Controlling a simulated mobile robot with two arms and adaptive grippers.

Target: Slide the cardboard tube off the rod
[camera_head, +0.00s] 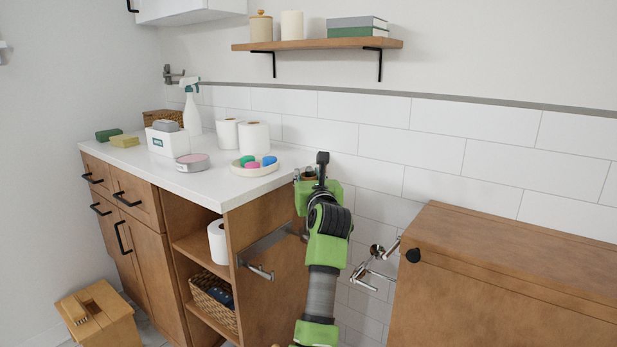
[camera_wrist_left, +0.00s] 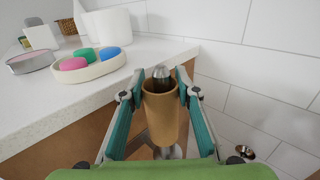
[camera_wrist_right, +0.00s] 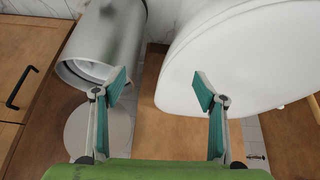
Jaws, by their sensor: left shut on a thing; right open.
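The cardboard tube (camera_wrist_left: 160,112) is a plain brown cylinder in the left wrist view, upright between my left gripper's fingers. My left gripper (camera_wrist_left: 160,86) is shut on its sides near the upper end. A shiny metal rod end (camera_wrist_left: 160,73) shows at the tube's mouth, and more metal shows below the tube. How far the rod runs inside is hidden. In the head view my left gripper (camera_head: 308,178) is beside the counter's right end, and its own arm hides most of the tube. My right gripper (camera_wrist_right: 158,88) is open and empty in the right wrist view.
The white counter (camera_head: 215,186) holds a dish of soaps (camera_head: 255,168) and paper rolls near the gripper. A chrome wall holder (camera_head: 375,262) and a wooden cabinet (camera_head: 500,270) stand to the right. A metal bin (camera_wrist_right: 105,45) and white oval lid (camera_wrist_right: 225,55) are near my right gripper.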

